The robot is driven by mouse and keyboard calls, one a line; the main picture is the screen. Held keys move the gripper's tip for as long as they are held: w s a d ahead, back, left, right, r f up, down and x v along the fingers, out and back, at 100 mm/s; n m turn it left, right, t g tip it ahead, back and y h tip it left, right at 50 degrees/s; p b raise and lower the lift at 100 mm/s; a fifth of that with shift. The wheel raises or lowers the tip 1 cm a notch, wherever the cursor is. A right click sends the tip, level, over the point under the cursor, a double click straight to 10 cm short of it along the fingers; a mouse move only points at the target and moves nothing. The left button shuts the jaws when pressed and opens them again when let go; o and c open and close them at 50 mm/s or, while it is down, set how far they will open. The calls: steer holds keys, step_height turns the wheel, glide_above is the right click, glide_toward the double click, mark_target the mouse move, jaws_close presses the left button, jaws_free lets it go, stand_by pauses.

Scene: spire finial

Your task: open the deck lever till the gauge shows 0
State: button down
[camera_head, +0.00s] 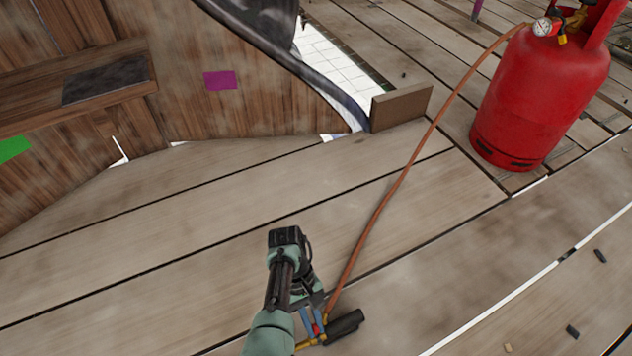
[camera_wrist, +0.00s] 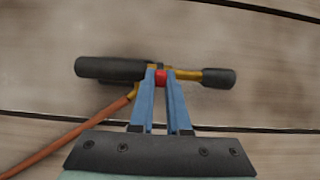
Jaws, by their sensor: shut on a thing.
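A hand torch (camera_wrist: 110,68) lies on the deck planks, with a black grip, a brass tube and a black nozzle end. A small red part (camera_wrist: 161,77), which looks like its lever, sits between the fingers. My gripper (camera_wrist: 160,72) reaches down with its blue fingers closed on this red part. In the head view my gripper (camera_head: 315,328) is at the torch (camera_head: 345,326), low in the middle. The gauge (camera_head: 542,27) is a small white dial on top of the red gas cylinder (camera_head: 540,95). Its reading is too small to tell.
An orange hose (camera_head: 378,205) runs over the deck from the cylinder to the torch. A wooden wall (camera_head: 180,100) with a ledge stands at the left. A wooden block (camera_head: 402,107) stands by a gap. Small dark bits (camera_head: 572,331) lie at the right.

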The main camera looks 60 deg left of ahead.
steer(key=shift+a+f+h+b, duration=0.3)
steer(key=shift+a+h+b, duration=0.3)
steer(key=shift+b, duration=0.65)
steer(key=shift+r, duration=0.1)
steer(key=c, duration=0.9)
jaws_free()
steer(key=shift+d, duration=0.15)
steer(key=p+v, duration=0.1)
steer(key=v, duration=1.2)
steer(key=shift+w+a, duration=0.1)
steer(key=shift+a, duration=0.15)
